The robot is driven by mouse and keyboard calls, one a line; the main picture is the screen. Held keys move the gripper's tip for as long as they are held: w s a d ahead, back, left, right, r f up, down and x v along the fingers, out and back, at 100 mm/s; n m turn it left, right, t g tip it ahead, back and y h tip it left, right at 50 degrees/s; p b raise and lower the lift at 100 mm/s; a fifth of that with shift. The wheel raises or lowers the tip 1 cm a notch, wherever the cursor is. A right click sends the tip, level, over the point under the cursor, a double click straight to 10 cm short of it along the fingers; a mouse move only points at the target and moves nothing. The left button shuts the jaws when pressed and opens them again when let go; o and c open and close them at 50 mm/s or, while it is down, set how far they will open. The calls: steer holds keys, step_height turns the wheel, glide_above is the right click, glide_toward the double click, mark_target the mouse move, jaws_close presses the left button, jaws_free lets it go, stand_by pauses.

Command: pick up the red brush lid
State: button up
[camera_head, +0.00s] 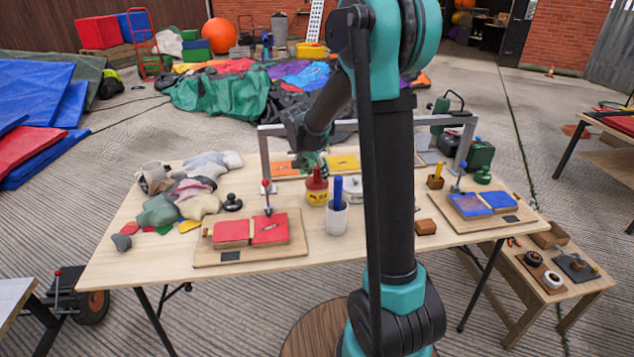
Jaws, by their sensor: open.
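The red brush lid (317,181) sits on a small yellow pot (317,197) near the middle of the wooden table. Its narrow top points up toward my gripper. My gripper (314,163) is open, pointing down just above the lid. Its fingers are small and dark here, and I cannot tell whether they touch the lid's top or surround it. My arm stands to the right and hides part of the table.
A white cup (337,218) with a blue stick stands just right of the pot. A board with red pads (251,230) lies in front left, cloth scraps (188,188) farther left. A grey metal frame (264,157) spans behind. Blue pads (482,203) lie right.

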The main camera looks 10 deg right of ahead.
steer(key=shift+w+d+f, duration=0.2)
steer(key=shift+f, duration=0.45)
steer(key=shift+c, duration=0.5)
jaws_close()
step_height(320, 180, up, 20)
